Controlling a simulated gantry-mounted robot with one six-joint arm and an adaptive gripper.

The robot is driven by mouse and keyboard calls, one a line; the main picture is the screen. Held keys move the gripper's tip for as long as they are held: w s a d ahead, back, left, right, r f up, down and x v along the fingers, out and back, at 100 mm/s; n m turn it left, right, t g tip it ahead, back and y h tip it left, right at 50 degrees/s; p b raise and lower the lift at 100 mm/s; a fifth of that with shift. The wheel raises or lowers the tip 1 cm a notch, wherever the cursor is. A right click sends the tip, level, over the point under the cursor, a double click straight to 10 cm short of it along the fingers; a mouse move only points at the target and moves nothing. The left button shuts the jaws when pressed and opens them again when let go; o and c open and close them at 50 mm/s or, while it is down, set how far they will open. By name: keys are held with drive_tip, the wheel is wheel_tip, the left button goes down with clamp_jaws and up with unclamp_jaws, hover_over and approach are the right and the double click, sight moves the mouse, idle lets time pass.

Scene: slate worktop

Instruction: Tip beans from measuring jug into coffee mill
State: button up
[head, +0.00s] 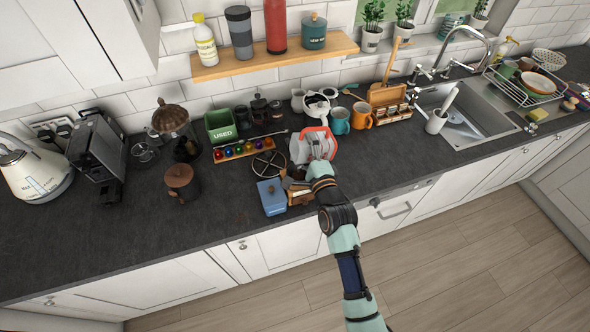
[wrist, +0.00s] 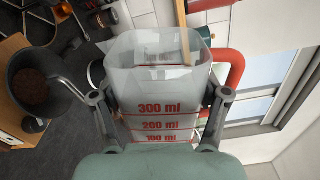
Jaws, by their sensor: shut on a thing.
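The clear measuring jug (head: 301,149) with red markings and a red handle is tipped far over on its side, handle uppermost, above the worktop. My gripper (head: 318,166) is shut on it, with a finger on each side in the wrist view (wrist: 158,118). The jug walls (wrist: 158,82) look pale and I see no beans inside. The coffee mill (head: 299,193) stands near the front edge, partly hidden by my arm. In the wrist view its dark hopper (wrist: 52,66) is left of the jug, with brown beans (wrist: 30,88) in it.
A blue box (head: 272,197) stands left of the mill. A black round trivet (head: 268,164) and a rack of coloured capsules (head: 243,149) lie behind it. Teal (head: 340,121) and orange (head: 361,116) mugs stand behind the jug. The worktop at front left is clear.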

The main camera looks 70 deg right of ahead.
sight(298, 155)
drive_tip(key=shift+w+a+f+n+b, duration=0.15)
drive_tip(key=shift+f+n+b, duration=0.15)
drive_tip(key=shift+n+b, duration=0.25)
drive_tip(key=shift+w+a+f+n+b, duration=0.15)
drive_tip(key=shift+f+n+b, duration=0.15)
drive_tip(key=shift+n+b, duration=0.2)
drive_tip(key=shift+w+a+r+n, duration=0.2)
drive_tip(key=shift+w+n, duration=0.1)
drive_tip(key=shift+n, duration=0.55)
idle(0.5)
drive_tip(key=shift+w+a+f+n, duration=0.15)
drive_tip(key=shift+f+n, duration=0.2)
drive_tip(key=shift+n, duration=0.1)
drive_tip(key=shift+w+a+f+n, duration=0.15)
drive_tip(key=shift+f+n, duration=0.2)
drive_tip(key=shift+n, duration=0.1)
idle(0.7)
drive_tip(key=shift+w+a+n, duration=0.1)
drive_tip(key=shift+w+n, duration=0.05)
drive_tip(key=shift+n, duration=0.25)
idle(0.7)
